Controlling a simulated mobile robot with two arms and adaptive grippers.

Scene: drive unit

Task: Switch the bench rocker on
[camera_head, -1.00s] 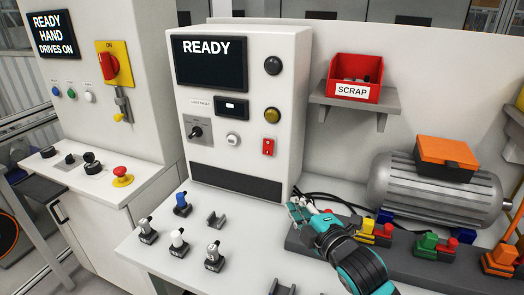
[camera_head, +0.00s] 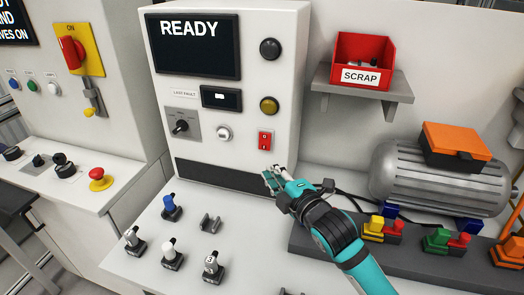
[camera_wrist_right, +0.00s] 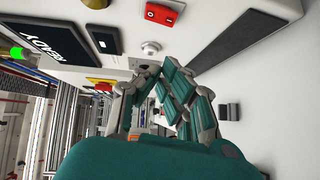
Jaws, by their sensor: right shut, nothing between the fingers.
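The bench rocker is a small red switch (camera_head: 265,139) with white marks, low on the right of the white bench cabinet's front (camera_head: 284,90). It also shows at the top of the right wrist view (camera_wrist_right: 160,13). My right gripper (camera_head: 270,178) is shut and empty, just below the rocker near the cabinet's lower right corner. In the right wrist view its fingers (camera_wrist_right: 163,75) come together, apart from the rocker. The cabinet screen (camera_head: 195,45) reads READY. My left gripper is in neither view.
A grey motor (camera_head: 440,185) and a dark rail with coloured blocks stand right of my arm. The red SCRAP bin (camera_head: 361,62) sits on a shelf above. Small upright parts (camera_head: 170,207) stand on the white bench. A rotary switch (camera_head: 181,124) is left of the rocker.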

